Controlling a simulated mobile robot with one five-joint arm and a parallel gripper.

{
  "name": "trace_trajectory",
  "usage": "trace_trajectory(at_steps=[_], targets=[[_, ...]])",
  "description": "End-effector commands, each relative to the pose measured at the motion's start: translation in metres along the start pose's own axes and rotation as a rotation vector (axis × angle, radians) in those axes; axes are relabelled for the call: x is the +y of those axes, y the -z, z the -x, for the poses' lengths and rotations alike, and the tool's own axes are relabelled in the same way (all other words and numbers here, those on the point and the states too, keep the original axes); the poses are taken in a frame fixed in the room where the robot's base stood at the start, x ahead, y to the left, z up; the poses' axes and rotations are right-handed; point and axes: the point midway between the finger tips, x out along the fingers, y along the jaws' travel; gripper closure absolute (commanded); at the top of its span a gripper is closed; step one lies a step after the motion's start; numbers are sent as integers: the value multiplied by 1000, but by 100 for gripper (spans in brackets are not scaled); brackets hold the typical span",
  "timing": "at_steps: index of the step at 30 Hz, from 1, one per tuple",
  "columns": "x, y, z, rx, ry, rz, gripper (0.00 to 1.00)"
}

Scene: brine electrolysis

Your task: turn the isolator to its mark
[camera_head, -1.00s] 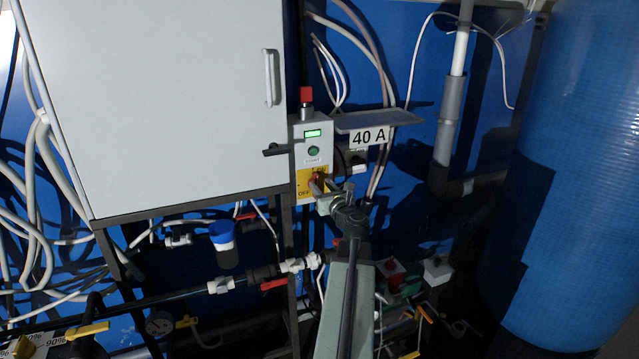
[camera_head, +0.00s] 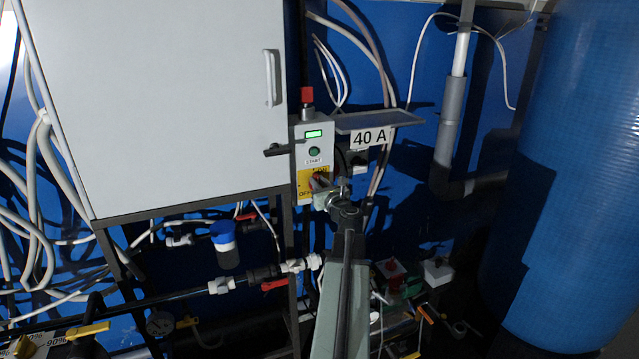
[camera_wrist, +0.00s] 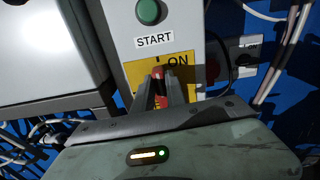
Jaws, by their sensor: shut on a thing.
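The isolator's red handle (camera_wrist: 158,73) sits on a yellow plate (camera_wrist: 136,74) marked "ON" at its upper right, with a short black line above the handle. In the wrist view the handle stands roughly upright, and my gripper (camera_wrist: 161,85) is shut on it, one finger on each side. The fingers hide much of the handle. In the head view my gripper (camera_head: 322,188) reaches the handle (camera_head: 321,180) from the lower right. There the yellow plate (camera_head: 304,183) shows "OFF" at its lower left, partly covered.
A green START button (camera_wrist: 149,11) is above the plate. A lit green display (camera_head: 314,134) and red-topped post (camera_head: 307,96) are higher. A black lever (camera_head: 279,150) juts left. A shelf labelled 40 A (camera_head: 378,122) overhangs at right; a white cabinet (camera_head: 160,100) stands left.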

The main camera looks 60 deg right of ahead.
Motion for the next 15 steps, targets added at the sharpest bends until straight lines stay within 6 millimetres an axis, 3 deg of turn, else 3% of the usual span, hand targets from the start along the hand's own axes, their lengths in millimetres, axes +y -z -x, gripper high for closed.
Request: trace_trajectory(at_steps=[15], targets=[[11,4,1,1,1,400,100]])
